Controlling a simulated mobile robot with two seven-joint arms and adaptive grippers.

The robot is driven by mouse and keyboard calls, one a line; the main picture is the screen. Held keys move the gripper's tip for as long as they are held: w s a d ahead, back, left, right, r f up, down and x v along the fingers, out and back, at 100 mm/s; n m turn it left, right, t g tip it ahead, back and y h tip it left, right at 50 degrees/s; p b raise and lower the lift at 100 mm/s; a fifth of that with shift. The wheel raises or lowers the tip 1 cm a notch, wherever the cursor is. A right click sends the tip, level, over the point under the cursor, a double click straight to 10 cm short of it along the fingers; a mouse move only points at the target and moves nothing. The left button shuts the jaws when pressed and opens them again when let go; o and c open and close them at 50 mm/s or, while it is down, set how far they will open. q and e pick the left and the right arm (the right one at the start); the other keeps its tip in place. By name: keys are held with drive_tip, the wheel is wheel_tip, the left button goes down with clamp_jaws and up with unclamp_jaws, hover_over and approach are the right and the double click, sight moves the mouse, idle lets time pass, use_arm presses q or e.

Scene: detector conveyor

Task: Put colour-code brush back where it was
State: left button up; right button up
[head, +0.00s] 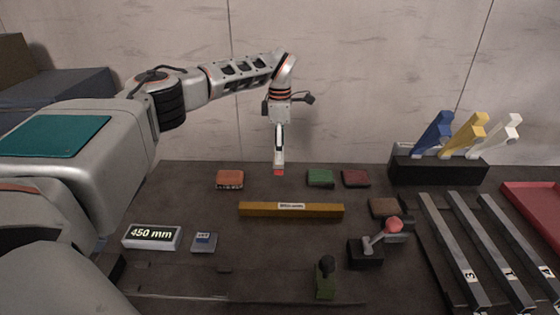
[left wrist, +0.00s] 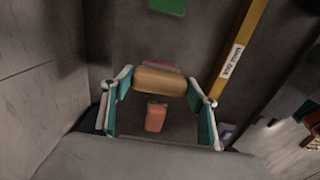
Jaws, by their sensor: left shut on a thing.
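My left gripper (head: 279,163) is raised above the back of the dark table, near the wall, pointing down. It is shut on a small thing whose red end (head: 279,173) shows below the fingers. In the left wrist view this held thing is a rounded tan block (left wrist: 160,82) with a red edge behind it, between the teal finger pads of the gripper (left wrist: 158,92); it seems to be the brush. An orange-brown block (head: 230,179) lies on the table at left; it also shows in the left wrist view (left wrist: 155,117). My right gripper is not in view.
Green (head: 320,177) and dark red (head: 355,178) blocks lie at right of the gripper. A yellow bar (head: 260,209) lies in front. A black rack (head: 438,171) holds blue, yellow and white handles. Joysticks, a 450 mm display (head: 151,237) and numbered rails stand nearer.

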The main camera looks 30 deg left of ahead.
use_arm(q)
wheel_tip(320, 180, down, 4)
drive_tip(key=shift+f, duration=0.15)
idle(0.3)
drive_tip(key=o, duration=1.1)
drive_tip(key=shift+c, duration=0.2)
wheel_tip(320, 180, up, 12)
drive_tip(key=shift+r+p, duration=0.1)
drive_tip(key=shift+p, duration=0.25)
